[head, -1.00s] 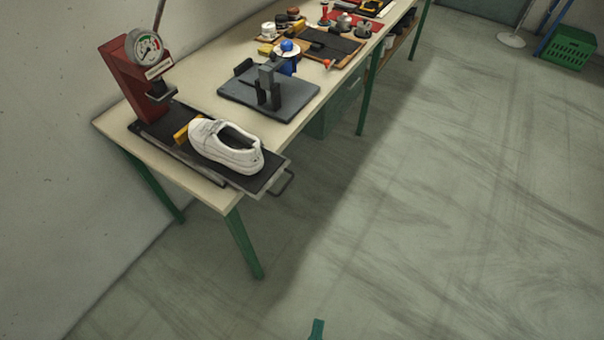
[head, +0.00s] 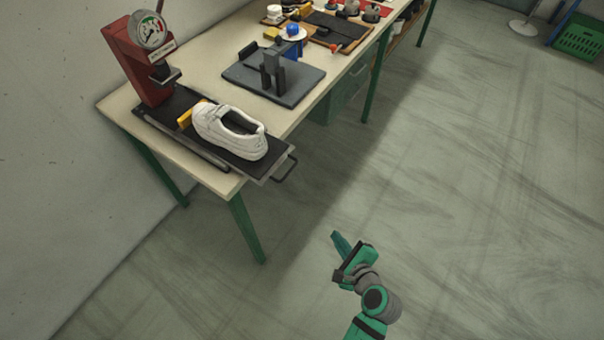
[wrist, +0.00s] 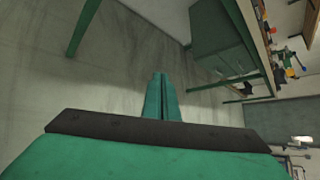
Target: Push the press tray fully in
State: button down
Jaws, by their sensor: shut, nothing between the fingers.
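The press tray (head: 255,172) is a dark flat tray with a wire handle (head: 287,169) at its outer end. It sticks out past the front edge of the bench, with a white shoe (head: 230,131) standing on it. The red press (head: 137,62) with a round dial gauge (head: 148,33) stands at the tray's inner end. My gripper (head: 336,238) is out over the floor, in front of and below the handle, apart from the tray. Its green fingers are together and empty, and they also show in the wrist view (wrist: 161,97). The tray is not clearly visible in the wrist view.
The pale bench (head: 205,55) has green legs (head: 246,228). A grey plate with a dark fixture (head: 273,76) sits behind the tray, and a yellow block (head: 187,117) lies beside the shoe. The floor (head: 440,190) to the right is clear; a green crate (head: 578,38) is far off.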

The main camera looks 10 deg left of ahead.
jog(key=w+a+r+m+g+y, duration=0.1)
jog(key=w+r+g+y, duration=0.2)
jog(key=r, duration=0.6)
jog(key=w+r+m+g+y, duration=0.1)
jog(key=w+r+y, duration=0.3)
jog(key=r, duration=0.5)
jog(key=w+a+f, duration=0.1)
jog(key=a, duration=0.5)
jog(key=w+a+f+y, duration=0.1)
jog(key=w+a, duration=0.1)
jog(key=a, duration=0.4)
jog(key=shift+w+a+f, duration=0.25)
jog(key=shift+a+f, duration=0.15)
